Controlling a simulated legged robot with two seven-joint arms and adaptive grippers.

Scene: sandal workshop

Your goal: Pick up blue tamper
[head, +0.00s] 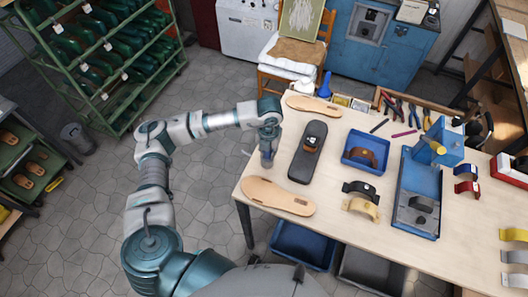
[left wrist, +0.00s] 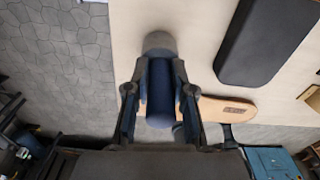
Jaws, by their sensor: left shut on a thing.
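The blue tamper (left wrist: 160,95) shows in the left wrist view as a dark blue cylinder with a rounded grey end, between the two fingers. My left gripper (left wrist: 160,108) is shut on its blue part. In the head view my left gripper (head: 267,146) is at the left edge of the workbench (head: 335,195), pointing down. There the tamper is mostly hidden by the gripper. Whether it touches the bench top I cannot tell. My right gripper is not in view.
Near the gripper lie a tan sole (head: 278,196), a black sandal form (head: 306,155) and another tan sole (head: 313,105). A blue tray (head: 366,150) and a blue press (head: 418,190) stand farther right. Blue (head: 303,245) and grey bins sit below the front edge.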

